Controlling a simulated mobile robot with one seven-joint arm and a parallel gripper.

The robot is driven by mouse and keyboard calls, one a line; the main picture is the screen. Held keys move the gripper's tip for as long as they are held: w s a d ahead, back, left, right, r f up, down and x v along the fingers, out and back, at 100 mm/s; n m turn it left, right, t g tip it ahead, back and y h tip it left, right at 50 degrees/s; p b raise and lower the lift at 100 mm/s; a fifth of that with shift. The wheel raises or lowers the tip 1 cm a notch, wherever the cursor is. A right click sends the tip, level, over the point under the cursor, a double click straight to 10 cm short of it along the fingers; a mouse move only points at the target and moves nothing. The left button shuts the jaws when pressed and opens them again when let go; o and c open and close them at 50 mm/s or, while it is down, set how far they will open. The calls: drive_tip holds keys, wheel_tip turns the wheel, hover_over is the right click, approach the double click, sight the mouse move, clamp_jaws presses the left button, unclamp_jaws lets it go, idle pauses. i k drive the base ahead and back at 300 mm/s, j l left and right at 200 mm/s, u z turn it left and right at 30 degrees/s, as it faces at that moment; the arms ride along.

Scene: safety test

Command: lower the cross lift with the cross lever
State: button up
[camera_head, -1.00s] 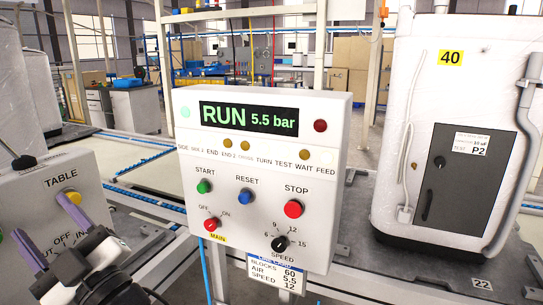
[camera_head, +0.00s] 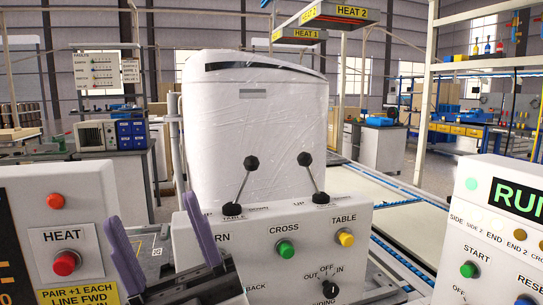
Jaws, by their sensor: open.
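Two levers with black ball knobs stand on top of a white control box (camera_head: 300,245). The left lever (camera_head: 242,186) leans right, and the right lever (camera_head: 315,180) leans left. The box front has a green CROSS button (camera_head: 285,249) and a yellow TABLE button (camera_head: 345,238). My gripper (camera_head: 149,211) is open and empty, its purple fingers in front of the box's left side, apart from both levers. I cannot identify the cross lift.
A white HEAT panel (camera_head: 60,220) with red buttons stands at left. The RUN panel (camera_head: 490,235) is at right. A tall plastic-wrapped white unit (camera_head: 255,120) rises behind the levers. HEAT signs (camera_head: 340,14) hang overhead. A pale conveyor (camera_head: 405,225) runs behind at right.

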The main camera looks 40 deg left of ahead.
sight(304, 160)
drive_tip(key=u, duration=0.9)
drive_tip(key=k+j+z, duration=0.1)
drive_tip(key=j, duration=0.15)
drive_tip(key=k+j+z, duration=0.1)
drive_tip(key=j, duration=0.2)
drive_tip(key=k, duration=0.05)
